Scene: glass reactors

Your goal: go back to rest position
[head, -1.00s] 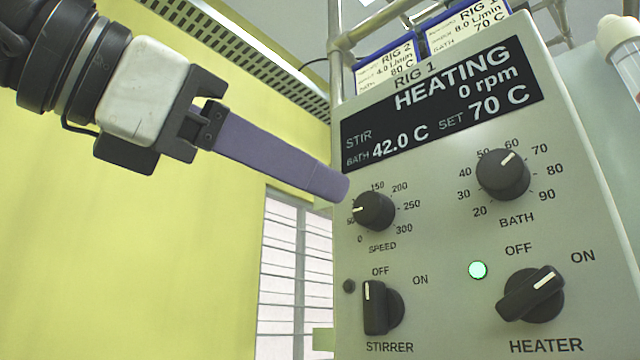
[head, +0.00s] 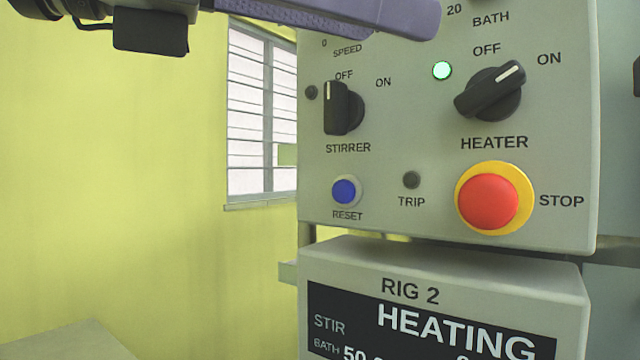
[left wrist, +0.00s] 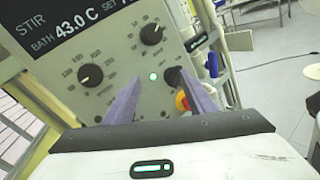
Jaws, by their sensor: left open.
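My left gripper (head: 415,17) reaches in from the upper left along the top edge of the head view, in front of the rig 1 panel (head: 400,135). Its purple fingers cover part of the speed and bath dials. In the left wrist view the two fingers (left wrist: 158,95) stand apart with nothing between them, facing the panel. The heater knob (head: 490,92) is turned towards ON and the green lamp (head: 442,70) beside it is lit. The stirrer knob (head: 342,107) points to OFF. My right gripper is not in view.
Below are a blue reset button (head: 344,191), a dark trip lamp (head: 411,180) and a red stop button (head: 488,202). The rig 2 box (head: 340,262) reads HEATING underneath. A yellow wall (head: 110,190) and a window (head: 262,120) lie to the left. A table stands in the wrist view's background.

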